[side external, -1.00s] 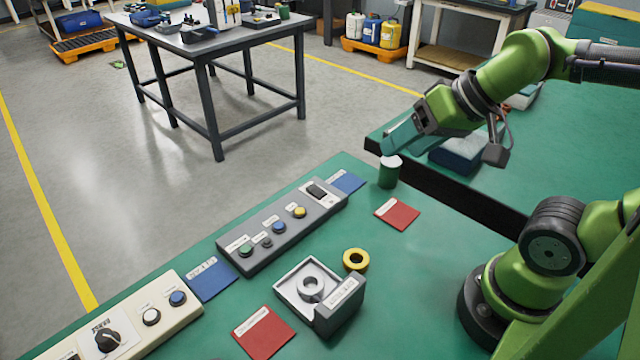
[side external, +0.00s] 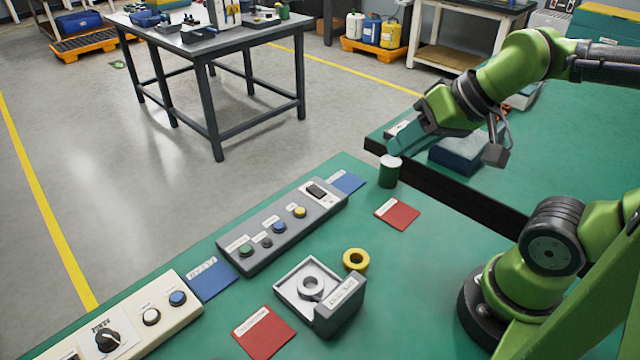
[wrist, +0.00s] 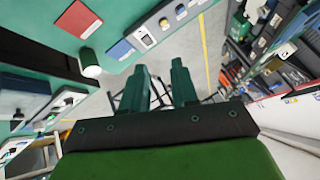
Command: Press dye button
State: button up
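A grey control panel (side external: 290,237) lies on the green bench, with a green button (side external: 246,250), a small dark button (side external: 267,243), a blue button (side external: 279,227) and a yellow button (side external: 300,212) in a row. Their labels are too small to read, so I cannot tell which is the dye button. The panel also shows in the wrist view (wrist: 150,37). My gripper (side external: 393,150) is up and to the right of the panel, apart from it, near the green cylinder. In the wrist view, its two teal fingers (wrist: 160,82) stand apart with nothing between them.
A green cylinder with a white top (side external: 389,172) stands under my fingertips. A grey fixture holding a ring (side external: 340,310), a yellow ring (side external: 355,260), and red and blue cards lie nearby. A cream control box (side external: 130,325) is at lower left. The space above the panel is clear.

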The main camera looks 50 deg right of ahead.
grip_shut()
dwell(1.4)
